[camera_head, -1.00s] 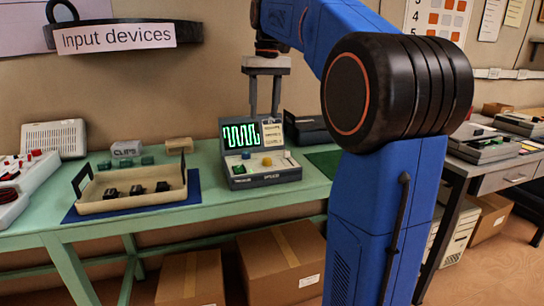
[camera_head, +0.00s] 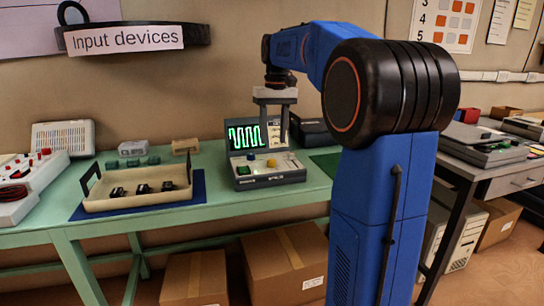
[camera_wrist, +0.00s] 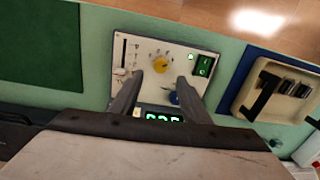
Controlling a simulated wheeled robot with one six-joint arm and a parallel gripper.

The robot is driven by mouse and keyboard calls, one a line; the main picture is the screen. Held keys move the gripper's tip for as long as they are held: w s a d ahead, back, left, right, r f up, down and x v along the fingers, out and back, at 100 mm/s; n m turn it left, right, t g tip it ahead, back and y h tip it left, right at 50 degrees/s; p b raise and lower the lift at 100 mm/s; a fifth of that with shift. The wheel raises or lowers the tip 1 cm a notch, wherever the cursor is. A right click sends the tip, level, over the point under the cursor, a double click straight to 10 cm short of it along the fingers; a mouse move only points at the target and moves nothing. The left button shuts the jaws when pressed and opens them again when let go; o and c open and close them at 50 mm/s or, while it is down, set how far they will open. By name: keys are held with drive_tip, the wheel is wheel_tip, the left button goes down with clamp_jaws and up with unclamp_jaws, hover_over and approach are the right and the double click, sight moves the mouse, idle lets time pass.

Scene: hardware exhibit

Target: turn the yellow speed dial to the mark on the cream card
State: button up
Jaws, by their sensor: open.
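The yellow speed dial (camera_head: 271,163) sits on the sloped panel of a grey console (camera_head: 268,180). In the wrist view the dial (camera_wrist: 160,64) has tick marks around it and lies just beyond the fingertips, between them in the picture. The cream card (camera_head: 274,133) is beside the green wave screen on the upright lid. A finger partly covers it, and its mark is too small to read. My gripper (camera_head: 274,138) is open and points down above the panel, apart from the dial. Its fingers (camera_wrist: 159,77) straddle an empty gap.
The panel also bears a blue knob (camera_wrist: 175,98), a green switch (camera_wrist: 202,66) and a slider slot (camera_wrist: 123,52). A cream tray (camera_head: 135,200) with black parts stands left on a blue mat. A black case (camera_head: 312,133) is behind right; a green mat (camera_head: 325,162) lies right.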

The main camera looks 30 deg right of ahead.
sight(272, 160)
drive_tip(key=f, duration=0.7)
drive_tip(key=shift+a+f, duration=0.25)
drive_tip(key=c, duration=1)
